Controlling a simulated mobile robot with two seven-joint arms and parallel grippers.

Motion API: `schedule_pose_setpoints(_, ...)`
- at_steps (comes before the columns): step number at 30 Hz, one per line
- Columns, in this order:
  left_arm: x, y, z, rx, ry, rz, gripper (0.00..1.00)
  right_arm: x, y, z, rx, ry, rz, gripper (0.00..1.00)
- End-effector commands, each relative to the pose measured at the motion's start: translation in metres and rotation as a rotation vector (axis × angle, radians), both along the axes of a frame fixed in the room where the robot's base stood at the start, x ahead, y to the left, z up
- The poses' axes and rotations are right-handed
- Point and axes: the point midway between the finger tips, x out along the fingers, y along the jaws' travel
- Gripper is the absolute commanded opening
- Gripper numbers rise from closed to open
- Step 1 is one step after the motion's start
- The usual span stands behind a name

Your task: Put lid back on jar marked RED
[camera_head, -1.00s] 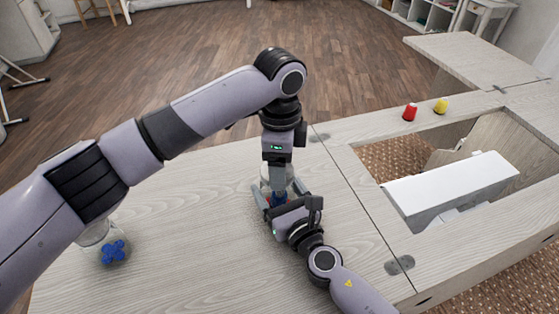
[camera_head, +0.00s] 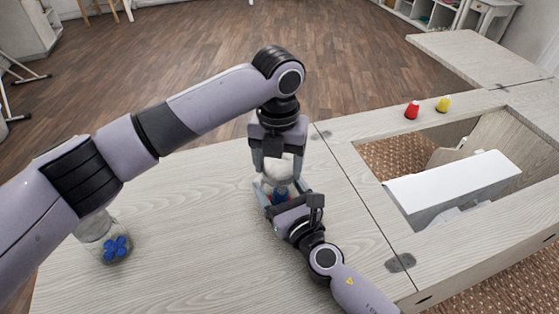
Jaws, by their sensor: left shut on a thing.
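A clear jar (camera_head: 279,187) with blue and red contents stands on the pale wooden table, partly hidden by my grippers. No marking on it is readable. My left gripper (camera_head: 278,158) comes down from above and is shut on a pale, rounded lid (camera_head: 279,168) at the jar's top. Whether the lid is seated on the rim cannot be told. My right gripper (camera_head: 283,192) reaches in from the front, low down, its fingers on both sides of the jar and shut on it.
Another clear jar (camera_head: 110,244) with blue pieces stands at the left, its top partly behind my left arm. The front middle of the table is clear.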

Motion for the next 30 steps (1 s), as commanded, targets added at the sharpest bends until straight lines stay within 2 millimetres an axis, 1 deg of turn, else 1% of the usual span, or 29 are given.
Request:
schedule_pose_setpoints(3, 0.0003, 0.0007, 0.0011, 0.0, -0.001, -0.196, 0.4, 0.0, -0.0009, -0.0017, -0.002, 0.004, -0.001, 0.0)
schedule_pose_setpoints(6, 0.0006, 0.0013, 0.001, 0.0, -0.001, -0.336, 0.4, 0.0, -0.001, -0.0017, -0.002, 0.004, -0.002, 0.0)
schedule_pose_setpoints(9, 0.0008, 0.0018, 0.0009, 0.0, -0.001, -0.436, 0.4, 0.0, -0.001, -0.0018, -0.003, 0.003, -0.002, 0.0)
schedule_pose_setpoints(13, 0.001, 0.0019, 0.0008, 0.0, 0.0, -0.496, 0.4, 0.0, -0.001, -0.0018, -0.002, 0.004, -0.002, 0.0)
schedule_pose_setpoints(21, 0.0008, 0.0019, 0.0008, 0.0, 0.0, -0.502, 0.4, 0.0001, -0.0011, -0.0019, -0.002, 0.004, -0.002, 0.0)
schedule_pose_setpoints(22, 0.0008, 0.0019, 0.0008, 0.0, 0.0, -0.502, 0.71, 0.0001, -0.0011, -0.0019, -0.002, 0.004, -0.002, 0.0)
schedule_pose_setpoints(23, 0.0009, 0.0017, 0.0008, 0.0, 0.0, -0.502, 0.81, 0.0001, -0.0011, -0.0019, -0.002, 0.004, -0.002, 0.0)
schedule_pose_setpoints(24, 0.0008, 0.0018, 0.0007, 0.0, 0.0, -0.502, 0.93, 0.0001, -0.0011, -0.0019, -0.003, 0.003, -0.002, 0.0)
schedule_pose_setpoints(30, 0.0009, 0.0018, 0.0002, 0.0, 0.0, -0.5, 0.93, 0.0, -0.001, -0.0018, -0.003, 0.003, -0.002, 0.0)
